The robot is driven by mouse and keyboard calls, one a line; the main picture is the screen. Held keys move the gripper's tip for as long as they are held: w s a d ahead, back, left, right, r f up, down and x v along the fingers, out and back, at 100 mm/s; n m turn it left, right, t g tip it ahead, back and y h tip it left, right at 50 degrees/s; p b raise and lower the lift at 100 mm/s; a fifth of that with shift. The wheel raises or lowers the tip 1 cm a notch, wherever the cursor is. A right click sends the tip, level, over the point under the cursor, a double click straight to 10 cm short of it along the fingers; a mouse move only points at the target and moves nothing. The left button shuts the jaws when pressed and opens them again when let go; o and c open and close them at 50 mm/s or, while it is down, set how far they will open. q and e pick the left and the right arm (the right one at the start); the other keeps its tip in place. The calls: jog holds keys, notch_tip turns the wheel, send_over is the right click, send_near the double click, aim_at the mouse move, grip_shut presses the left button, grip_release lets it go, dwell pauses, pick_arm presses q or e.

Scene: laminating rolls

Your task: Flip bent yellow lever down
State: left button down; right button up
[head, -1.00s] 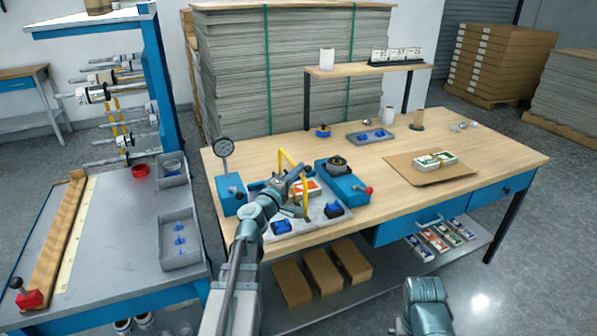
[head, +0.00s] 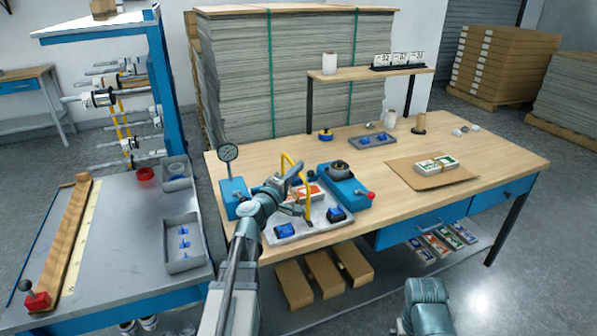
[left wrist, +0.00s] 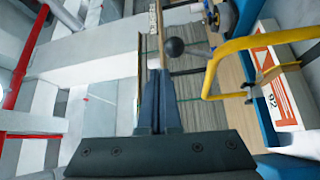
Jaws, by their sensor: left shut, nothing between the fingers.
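The bent yellow lever (head: 287,160) stands raised over a grey base plate (head: 290,233) at the table's front left. In the left wrist view the lever (left wrist: 240,48) shows as a curved yellow bar to the right of my fingers. My left gripper (head: 298,172) is beside the lever in the head view; its shut fingers (left wrist: 158,75) hold nothing and show apart from the bar in the wrist view. The gripper partly hides the lever's middle. Of my right arm only a link shows at the bottom; its gripper is out of view.
A banded stack of cards (head: 305,193) lies by the lever. A black ball knob (left wrist: 174,46) is near my fingertips in the wrist view.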

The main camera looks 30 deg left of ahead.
pick_arm(q)
jog(key=s+a+f+b, duration=0.4)
jog(key=s+b, duration=0.1)
jog(key=s, duration=0.2)
jog(key=shift+s+f+b, duration=0.3)
jog(key=shift+s+f, duration=0.05)
jog(key=shift+a, duration=0.1)
